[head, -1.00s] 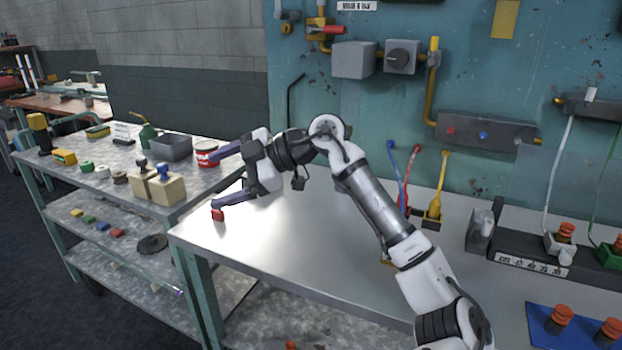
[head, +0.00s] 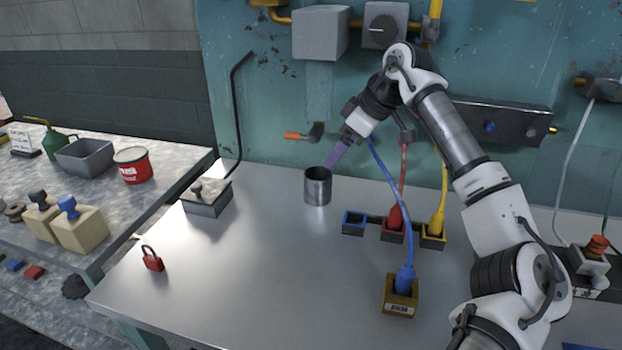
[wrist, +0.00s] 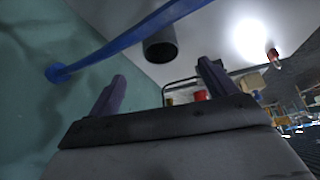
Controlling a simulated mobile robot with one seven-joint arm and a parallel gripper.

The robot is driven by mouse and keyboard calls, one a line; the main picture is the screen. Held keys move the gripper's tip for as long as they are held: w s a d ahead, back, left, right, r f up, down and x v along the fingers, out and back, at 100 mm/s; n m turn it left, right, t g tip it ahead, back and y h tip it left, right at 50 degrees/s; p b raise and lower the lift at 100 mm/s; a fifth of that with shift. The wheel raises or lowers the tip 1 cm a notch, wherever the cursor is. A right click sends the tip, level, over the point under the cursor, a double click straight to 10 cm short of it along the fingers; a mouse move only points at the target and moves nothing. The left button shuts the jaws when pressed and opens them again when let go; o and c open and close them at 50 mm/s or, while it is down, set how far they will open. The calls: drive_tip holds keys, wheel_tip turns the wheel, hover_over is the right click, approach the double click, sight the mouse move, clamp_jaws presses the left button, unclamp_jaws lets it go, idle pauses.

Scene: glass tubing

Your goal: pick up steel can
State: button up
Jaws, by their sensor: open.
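The steel can (head: 318,188) is a dark grey, open-topped cylinder standing upright on the metal table. In the wrist view the can (wrist: 160,46) shows beyond the fingertips, near the middle between them. My gripper (head: 335,160) is just behind and to the right of the can's rim in the head view, with one purple finger visible. In the wrist view my gripper (wrist: 162,71) has its two purple fingers spread apart with nothing between them. I cannot tell how far the fingertips are from the can.
A blue cable (head: 391,190) runs close to my gripper and plugs into a brown block (head: 400,296). A socket row (head: 393,226) stands right of the can. A grey box (head: 206,197) and red padlock (head: 153,260) lie left. The front table middle is clear.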

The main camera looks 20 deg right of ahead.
sight(315, 184)
drive_tip(key=p+x, duration=0.1)
drive_tip(key=x, duration=1.2)
drive_tip(key=shift+f, duration=0.3)
drive_tip(key=c, duration=1.2)
drive_tip(key=shift+r, duration=0.1)
